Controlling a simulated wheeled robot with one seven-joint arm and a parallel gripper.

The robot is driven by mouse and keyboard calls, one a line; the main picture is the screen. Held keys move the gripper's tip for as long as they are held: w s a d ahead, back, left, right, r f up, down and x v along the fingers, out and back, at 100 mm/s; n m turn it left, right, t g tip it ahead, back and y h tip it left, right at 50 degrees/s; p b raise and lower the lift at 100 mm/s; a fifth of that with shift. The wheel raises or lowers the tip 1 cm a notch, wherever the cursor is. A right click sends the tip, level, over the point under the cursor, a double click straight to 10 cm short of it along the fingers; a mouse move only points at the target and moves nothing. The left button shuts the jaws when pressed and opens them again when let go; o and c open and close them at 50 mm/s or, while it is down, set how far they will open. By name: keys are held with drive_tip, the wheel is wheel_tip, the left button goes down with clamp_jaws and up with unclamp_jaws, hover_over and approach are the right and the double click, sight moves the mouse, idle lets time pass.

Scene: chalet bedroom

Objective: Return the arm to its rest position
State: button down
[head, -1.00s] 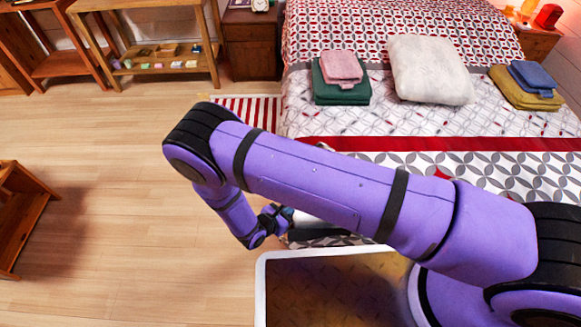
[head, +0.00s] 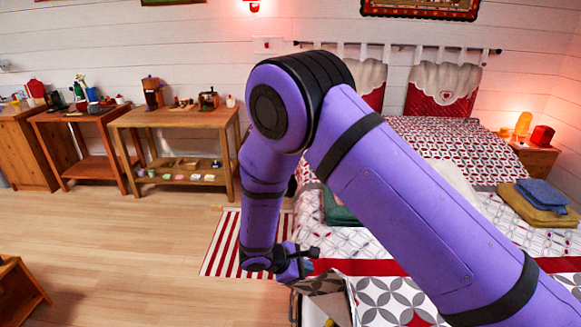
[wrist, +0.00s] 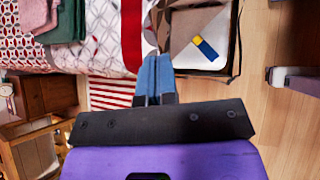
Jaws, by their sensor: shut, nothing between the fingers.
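My purple arm crosses the head view, its elbow high in the middle and its forearm hanging down to the left. My gripper (head: 312,265) is at the forearm's lower end, in front of the bed's near corner. In the wrist view, its blue fingers (wrist: 154,78) are together with nothing between them. The gripper is clear of the bed (head: 395,300) as far as I can see; part of the bed is hidden behind my arm.
A striped rug (head: 226,243) is on the floor. Wooden tables (head: 175,118) stand at the back left. The wooden floor (head: 130,250) at left is open.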

drive_tip(key=s+d+r+m+g+y, duration=0.15)
drive_tip(key=d+r+m, duration=0.5)
drive_tip(key=r, duration=0.85)
drive_tip(key=s+d+r+m+g+y, duration=0.1)
drive_tip(key=s+d+r+m+y, duration=0.15)
drive_tip(key=d+r, duration=0.95)
drive_tip(key=s+d+r+m+t+y, duration=0.2)
drive_tip(key=s+d+r+m, duration=0.2)
drive_tip(key=s+r, duration=0.4)
drive_tip(key=s+d+r+m+t+y, duration=0.2)
drive_tip(key=s+r, duration=0.6)
drive_tip(key=s, duration=0.4)
drive_tip(key=d+m+y, duration=0.1)
drive_tip(key=d+m, duration=0.1)
drive_tip(key=m, duration=0.1)
drive_tip(key=shift+s, duration=0.35)
drive_tip(key=shift+r, duration=0.1)
